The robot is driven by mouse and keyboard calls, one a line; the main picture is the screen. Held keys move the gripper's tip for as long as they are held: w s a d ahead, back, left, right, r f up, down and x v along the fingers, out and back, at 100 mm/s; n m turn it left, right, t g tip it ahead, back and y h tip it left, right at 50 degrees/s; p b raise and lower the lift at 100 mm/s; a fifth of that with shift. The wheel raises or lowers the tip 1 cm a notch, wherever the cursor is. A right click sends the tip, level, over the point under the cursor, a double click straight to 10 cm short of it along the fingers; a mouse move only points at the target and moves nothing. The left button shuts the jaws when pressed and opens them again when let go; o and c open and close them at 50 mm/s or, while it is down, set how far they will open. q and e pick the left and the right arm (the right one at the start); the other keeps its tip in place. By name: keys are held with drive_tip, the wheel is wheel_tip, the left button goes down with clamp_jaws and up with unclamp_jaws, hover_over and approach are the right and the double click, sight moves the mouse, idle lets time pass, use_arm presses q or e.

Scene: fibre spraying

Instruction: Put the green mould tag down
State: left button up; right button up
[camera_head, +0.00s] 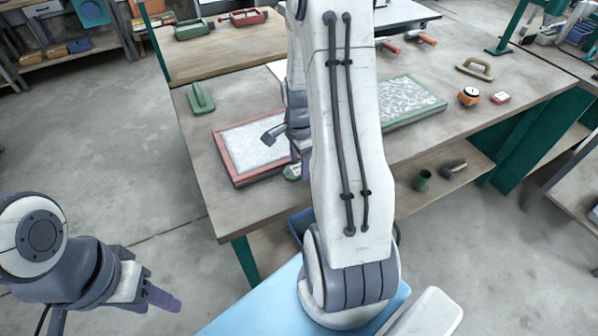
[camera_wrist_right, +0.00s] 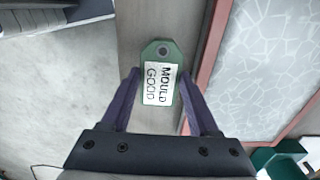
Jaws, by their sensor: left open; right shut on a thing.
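The green mould tag (camera_wrist_right: 163,97) has a white label reading "MOULD GOOD" and a hole at one end. In the right wrist view it sits between the purple fingers of my right gripper (camera_wrist_right: 160,74), which is shut on it. In the head view the tag (camera_head: 292,173) shows at the front corner of a red-framed mould (camera_head: 232,170), partly hidden by my right arm. I cannot tell whether it touches the table. My left gripper (camera_head: 158,296) is open and empty at the lower left, away from the table.
The wooden table (camera_head: 190,150) also bears a green-framed mould (camera_head: 412,102), a green float (camera_head: 200,98), an orange round gauge (camera_head: 469,96) and a wooden-handled float (camera_head: 475,68). A bare wooden strip (camera_wrist_right: 138,40) lies between the red-framed mould and the table edge.

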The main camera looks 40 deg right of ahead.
sight(299, 169)
drive_tip(key=shift+f, duration=1.85)
drive_tip(key=shift+f, duration=0.2)
drive_tip(key=o, duration=1.3)
drive_tip(key=shift+o, duration=0.2)
drive_tip(key=shift+r, duration=0.1)
drive_tip(key=shift+r, duration=0.1)
